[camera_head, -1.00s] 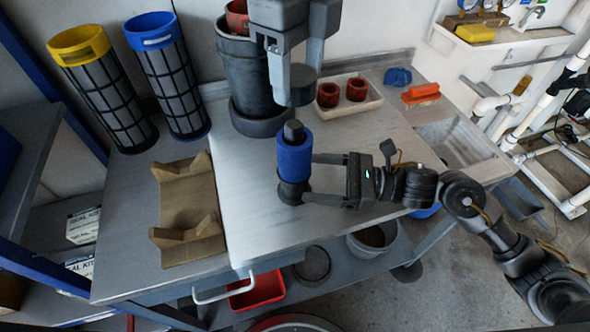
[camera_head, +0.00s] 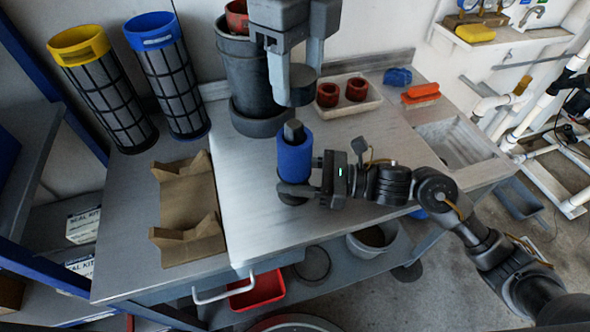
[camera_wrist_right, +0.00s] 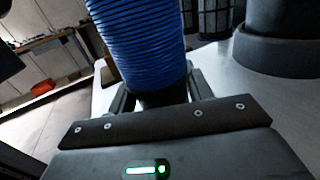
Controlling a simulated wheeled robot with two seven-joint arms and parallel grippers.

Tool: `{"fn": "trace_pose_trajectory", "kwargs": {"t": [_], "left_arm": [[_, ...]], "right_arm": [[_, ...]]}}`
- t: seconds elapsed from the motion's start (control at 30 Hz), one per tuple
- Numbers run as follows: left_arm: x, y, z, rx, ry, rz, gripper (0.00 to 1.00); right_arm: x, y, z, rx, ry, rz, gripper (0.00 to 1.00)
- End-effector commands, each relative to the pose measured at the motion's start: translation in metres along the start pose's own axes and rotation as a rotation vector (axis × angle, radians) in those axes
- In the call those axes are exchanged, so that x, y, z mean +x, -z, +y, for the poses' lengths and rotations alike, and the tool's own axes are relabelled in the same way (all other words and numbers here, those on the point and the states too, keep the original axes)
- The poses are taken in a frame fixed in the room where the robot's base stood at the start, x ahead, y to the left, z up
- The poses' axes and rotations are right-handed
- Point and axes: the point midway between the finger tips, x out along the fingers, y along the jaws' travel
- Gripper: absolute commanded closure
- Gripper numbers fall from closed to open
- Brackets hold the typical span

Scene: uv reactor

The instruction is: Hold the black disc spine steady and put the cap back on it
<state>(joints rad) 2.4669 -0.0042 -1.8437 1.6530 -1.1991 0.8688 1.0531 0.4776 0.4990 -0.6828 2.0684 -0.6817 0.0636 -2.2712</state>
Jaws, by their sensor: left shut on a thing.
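The black disc spine (camera_head: 294,131) stands upright on the workbench, with a stack of blue discs (camera_head: 294,160) around it and its dark tip bare above them. My left gripper (camera_head: 296,80) is shut on the dark grey cap (camera_head: 303,93), held above and slightly right of the spine's tip, apart from it. My right gripper (camera_head: 300,180) comes in from the right, low, with its open fingers on both sides of the spine's base. In the right wrist view the blue discs (camera_wrist_right: 140,40) rise between the fingers, with the black base (camera_wrist_right: 163,98) below them.
A large dark cylinder (camera_head: 247,85) stands behind the spine. A tray (camera_head: 345,109) with two red rings is behind right. A brown cradle (camera_head: 188,205) lies to the left, with yellow-topped (camera_head: 105,90) and blue-topped (camera_head: 172,80) filter cylinders behind. The bench front is clear.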

Motion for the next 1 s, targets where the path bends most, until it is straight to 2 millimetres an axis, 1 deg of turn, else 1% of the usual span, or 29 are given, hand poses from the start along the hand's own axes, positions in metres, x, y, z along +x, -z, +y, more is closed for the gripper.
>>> {"fn": "trace_pose_trajectory", "kwargs": {"t": [0.03,0.27,0.3,0.37,0.6,0.7,0.8,1.0], "left_arm": [[0.0,0.0,0.0,0.0,0.0,0.0,0.68],[0.0,0.0,0.0,0.0,0.0,0.0,0.68],[0.0,0.0,0.0,0.0,0.0,0.0,0.68],[0.003,0.0,0.0,0.001,-0.002,0.0,0.68],[0.036,-0.001,0.0,0.002,-0.004,0.002,0.68],[0.046,-0.001,0.0,0.002,-0.002,0.001,0.68],[0.05,-0.001,0.0,0.001,0.0,0.0,0.68],[0.05,-0.001,0.0,0.0,0.001,0.0,0.68]], "right_arm": [[0.0,0.0,0.0,0.0,0.0,0.0,0.59],[0.0,0.0,0.0,0.0,0.001,0.0,0.89],[0.0,0.0,0.0,0.0,0.001,0.0,0.9],[0.0,0.0,0.0,0.0,0.001,0.0,0.9],[0.0,0.0,0.0,0.0,0.001,0.0,0.9],[0.0,0.0,0.0,0.0,0.001,0.0,0.9],[0.0,0.0,0.0,0.0,0.001,0.0,0.9],[0.0,0.0,0.0,0.0,0.001,0.0,0.9]]}}
